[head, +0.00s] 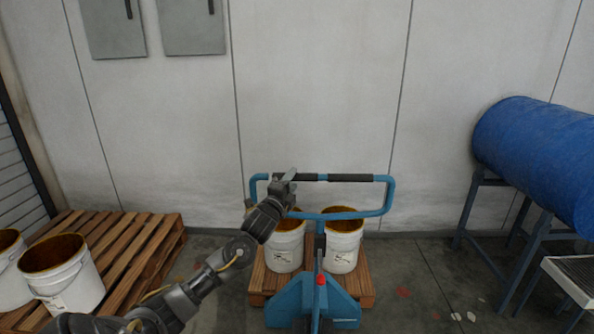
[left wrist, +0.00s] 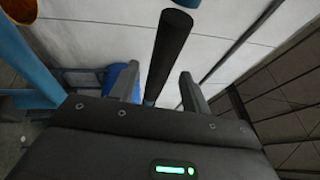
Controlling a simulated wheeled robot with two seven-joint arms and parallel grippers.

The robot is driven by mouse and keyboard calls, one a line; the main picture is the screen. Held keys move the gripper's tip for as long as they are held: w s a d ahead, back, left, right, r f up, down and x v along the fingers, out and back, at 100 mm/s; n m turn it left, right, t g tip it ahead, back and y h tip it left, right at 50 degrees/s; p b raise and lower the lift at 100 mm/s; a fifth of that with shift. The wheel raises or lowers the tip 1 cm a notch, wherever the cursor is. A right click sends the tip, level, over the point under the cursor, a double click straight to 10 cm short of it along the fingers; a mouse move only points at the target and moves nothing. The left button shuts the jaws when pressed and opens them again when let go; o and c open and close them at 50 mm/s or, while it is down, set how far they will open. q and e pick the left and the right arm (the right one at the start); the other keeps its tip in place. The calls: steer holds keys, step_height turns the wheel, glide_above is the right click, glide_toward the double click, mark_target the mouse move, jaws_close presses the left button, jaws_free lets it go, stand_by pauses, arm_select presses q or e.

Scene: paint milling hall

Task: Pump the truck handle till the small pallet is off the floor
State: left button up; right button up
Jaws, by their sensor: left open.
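The blue pallet truck (head: 290,305) stands in the middle, with its looped handle (head: 389,196) upright and facing me. The handle's top bar has black grips (head: 350,178). My left gripper (head: 287,178) is at the left end of that bar, open. In the left wrist view a black grip (left wrist: 170,45) runs lengthwise in the gap between my open fingers (left wrist: 160,90); they are not closed on it. The small wooden pallet (head: 259,287) is under the truck's far end with two white buckets (head: 284,252) on it. Any gap beneath it is too small to tell.
A larger pallet (head: 150,240) with open white buckets (head: 72,280) stands at the left. A blue drum (head: 530,140) lies on a metal stand (head: 465,210) at the right. The wall (head: 320,90) is close behind.

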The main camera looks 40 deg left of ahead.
mark_target(298, 174)
arm_select(q)
steer(key=shift+p+x, duration=0.55)
steer(key=shift+x, duration=1.85)
jaws_close()
